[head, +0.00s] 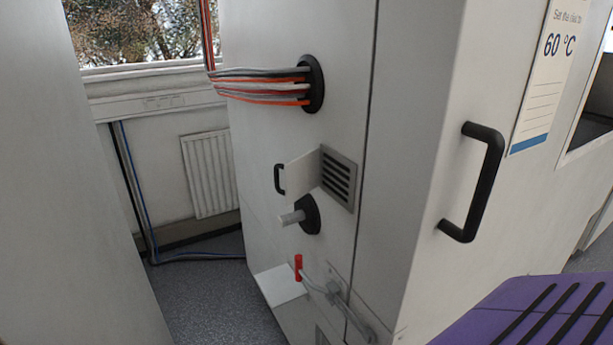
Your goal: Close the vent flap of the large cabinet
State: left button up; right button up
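The large cabinet (416,200) fills the middle of the head view, with its narrow side facing left. On that side is a dark slatted vent (339,180) in a grey frame. Its white vent flap (303,171) stands open, swung out to the left from the vent, so the slats are uncovered. A small black handle (279,179) is on the flap's outer end. Neither of my grippers is in view.
A grey port stub (291,218) sticks out below the flap. Lower is a red-handled lever (298,267). A cable bundle (262,86) enters above the vent. A large black door handle (474,182) projects on the right. A floor gap lies left of the cabinet.

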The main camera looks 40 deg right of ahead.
aim_at(301, 174)
jog(key=l+z, duration=0.25)
jog(key=z, duration=0.15)
jog(key=l+z, duration=0.2)
jog(key=z, duration=0.2)
jog(key=i, duration=0.05)
